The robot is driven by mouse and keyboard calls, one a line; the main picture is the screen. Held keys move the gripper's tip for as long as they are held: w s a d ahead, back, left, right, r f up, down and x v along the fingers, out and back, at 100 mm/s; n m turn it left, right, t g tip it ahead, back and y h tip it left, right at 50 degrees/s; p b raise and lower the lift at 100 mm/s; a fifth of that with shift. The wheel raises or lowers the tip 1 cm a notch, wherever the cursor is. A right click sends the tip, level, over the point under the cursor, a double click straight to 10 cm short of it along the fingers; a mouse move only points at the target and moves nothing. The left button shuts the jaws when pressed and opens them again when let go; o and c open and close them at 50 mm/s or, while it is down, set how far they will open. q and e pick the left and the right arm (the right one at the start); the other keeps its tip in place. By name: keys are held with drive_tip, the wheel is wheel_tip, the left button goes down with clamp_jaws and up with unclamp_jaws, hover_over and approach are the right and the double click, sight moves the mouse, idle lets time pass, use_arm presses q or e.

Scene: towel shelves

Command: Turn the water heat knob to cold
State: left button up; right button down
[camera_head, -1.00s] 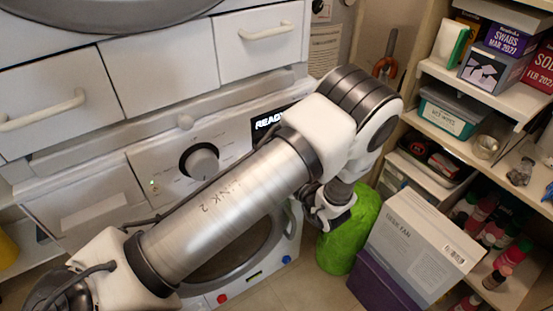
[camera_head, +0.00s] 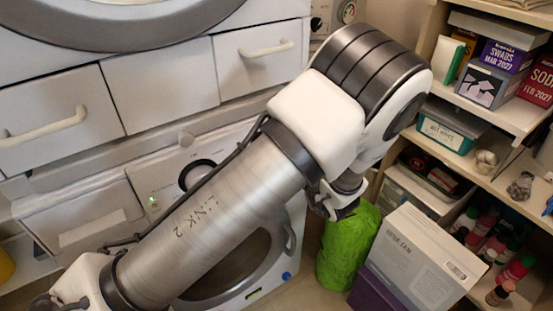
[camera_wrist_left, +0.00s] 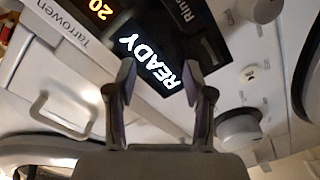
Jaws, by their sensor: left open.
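The left gripper's fingers (camera_wrist_left: 160,85) are open and empty in the left wrist view, in front of the washing machine's black display (camera_wrist_left: 165,50) reading READY. A large round knob (camera_wrist_left: 240,130) is at the right of that view, a small knob (camera_wrist_left: 248,72) above it, and another white knob (camera_wrist_left: 262,11) at the top. Their labels are too small to read, so I cannot tell which one is water heat. In the head view a dial (camera_head: 194,174) is partly hidden behind my left arm. My left gripper (camera_head: 338,200) is mostly hidden by its wrist.
White drawers with handles (camera_head: 265,48) are above the panel. Shelves with boxes (camera_head: 484,83) and bottles line the right side, close to my arm.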

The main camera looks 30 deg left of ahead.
use_arm(q)
drive_tip(key=w+d+r+m+y+p, duration=0.25)
drive_tip(key=w+d+m+p, duration=0.35)
drive_tip(key=m, duration=0.6)
drive_tip(key=s+d+f+m+h+p, duration=0.1)
drive_tip(key=s+f+m+h+p, duration=0.1)
drive_tip(key=s+f+m+p, duration=0.6)
drive_tip(key=w+a+f+n+b, duration=0.2)
drive_tip(key=a+f+b, duration=0.2)
drive_tip(key=a+b, duration=0.3)
drive_tip(key=shift+f+b, duration=0.35)
drive_tip(key=shift+b, duration=1.8)
